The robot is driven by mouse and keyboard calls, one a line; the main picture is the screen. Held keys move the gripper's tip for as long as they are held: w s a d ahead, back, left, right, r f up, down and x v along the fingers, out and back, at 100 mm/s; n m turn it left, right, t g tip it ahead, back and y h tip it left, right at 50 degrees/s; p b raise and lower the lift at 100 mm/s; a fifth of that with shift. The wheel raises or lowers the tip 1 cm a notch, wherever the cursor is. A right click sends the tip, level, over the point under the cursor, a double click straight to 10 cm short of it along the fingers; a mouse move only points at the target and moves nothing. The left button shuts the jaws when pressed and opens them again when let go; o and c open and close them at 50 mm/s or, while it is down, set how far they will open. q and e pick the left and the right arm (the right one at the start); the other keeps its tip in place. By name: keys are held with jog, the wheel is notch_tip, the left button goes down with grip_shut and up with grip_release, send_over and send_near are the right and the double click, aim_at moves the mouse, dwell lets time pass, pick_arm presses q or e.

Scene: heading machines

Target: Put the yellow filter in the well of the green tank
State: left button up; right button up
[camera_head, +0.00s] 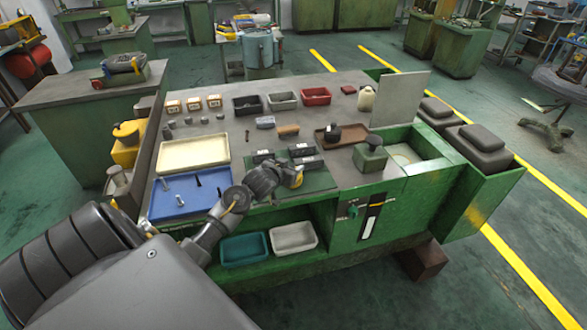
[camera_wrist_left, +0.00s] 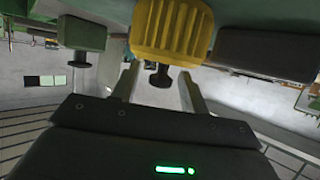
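The yellow ribbed filter (camera_wrist_left: 172,30) with its dark knob (camera_wrist_left: 158,76) shows in the left wrist view. In the head view the filter (camera_head: 297,180) is mostly hidden behind my left gripper (camera_head: 282,176), at the green mat's right part. In the wrist view my left gripper (camera_wrist_left: 158,84) has its fingers apart, one on each side of the knob, with gaps visible. The green tank (camera_head: 428,168) is at the bench's right end, its pale round well (camera_head: 402,153) uncovered. A green block with a dark knob (camera_head: 370,158) stands left of the well. My right gripper is not in view.
Dark blocks (camera_head: 303,150) stand on the mat behind my gripper. A brown tray (camera_head: 341,138) and an upright grey panel (camera_head: 399,98) are behind the tank area. A blue tray (camera_head: 180,207) and a cream tray (camera_head: 194,152) lie to the left.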

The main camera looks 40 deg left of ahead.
pick_arm(q)
jog(key=shift+r, duration=0.1)
jog(key=shift+s+r, duration=0.1)
jog(key=shift+r, duration=0.05)
jog(key=b+v, duration=0.1)
jog(key=v, duration=1)
jog(key=shift+s+r, duration=0.2)
jog(key=shift+s, duration=0.15)
jog(key=shift+d+f, duration=0.15)
